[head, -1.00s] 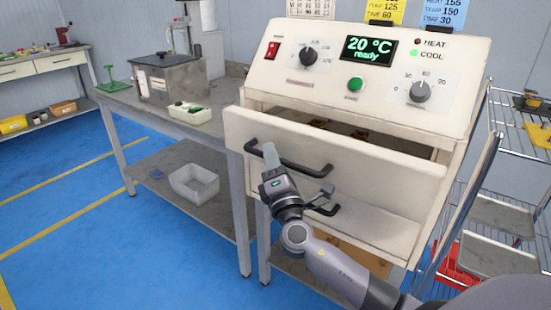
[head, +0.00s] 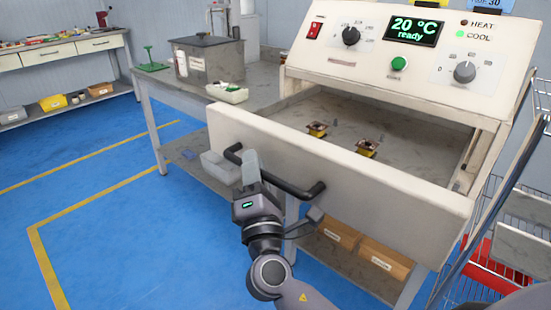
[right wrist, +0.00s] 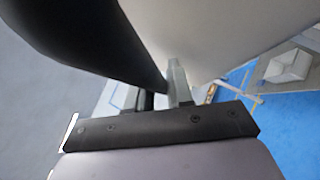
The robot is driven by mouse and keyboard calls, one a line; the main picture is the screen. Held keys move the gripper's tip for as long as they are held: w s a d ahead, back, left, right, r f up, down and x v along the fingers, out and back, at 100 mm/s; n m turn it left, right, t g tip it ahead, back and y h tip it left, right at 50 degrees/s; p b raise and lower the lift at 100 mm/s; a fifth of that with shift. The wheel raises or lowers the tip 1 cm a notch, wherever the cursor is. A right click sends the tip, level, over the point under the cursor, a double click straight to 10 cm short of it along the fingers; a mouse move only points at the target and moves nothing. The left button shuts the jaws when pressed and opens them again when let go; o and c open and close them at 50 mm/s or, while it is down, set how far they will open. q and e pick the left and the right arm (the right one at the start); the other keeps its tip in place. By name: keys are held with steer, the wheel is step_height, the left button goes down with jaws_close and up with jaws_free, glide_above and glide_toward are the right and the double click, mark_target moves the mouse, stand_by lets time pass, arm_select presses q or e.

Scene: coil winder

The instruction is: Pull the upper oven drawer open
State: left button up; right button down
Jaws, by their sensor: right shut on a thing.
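The upper oven drawer (head: 390,190) stands well open below the sloped control panel, its cream front pulled out toward me. Its dark bar handle (head: 292,187) runs across the front. My right gripper (head: 250,168) is shut on the handle near its left end. In the right wrist view the black handle (right wrist: 90,45) looms close at the fingers (right wrist: 172,85), with the pale drawer front (right wrist: 220,35) beside it. My left gripper is out of view.
The oven panel (head: 400,50) reads 20 °C, ready, with the COOL light green. A workbench (head: 165,90) with a dark box (head: 208,58) stands to the left. A wire rack (head: 520,215) stands at the right. Blue floor at the left is clear.

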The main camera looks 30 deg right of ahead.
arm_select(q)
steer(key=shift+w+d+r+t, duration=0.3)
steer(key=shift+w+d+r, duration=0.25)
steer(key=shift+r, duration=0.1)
arm_select(e)
steer(key=a, duration=0.1)
steer(key=s+a, duration=0.1)
steer(key=a, duration=0.1)
steer(key=shift+s+a, duration=0.25)
steer(key=shift+a, duration=0.05)
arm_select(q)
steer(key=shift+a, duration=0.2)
arm_select(e)
steer(key=c, duration=1.4)
jaws_free()
arm_select(q)
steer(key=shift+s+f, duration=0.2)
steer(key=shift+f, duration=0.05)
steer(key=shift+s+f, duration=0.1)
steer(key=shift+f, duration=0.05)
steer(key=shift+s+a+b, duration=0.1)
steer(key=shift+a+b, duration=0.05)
steer(key=shift+b, duration=0.15)
arm_select(e)
steer(key=shift+f, duration=0.1)
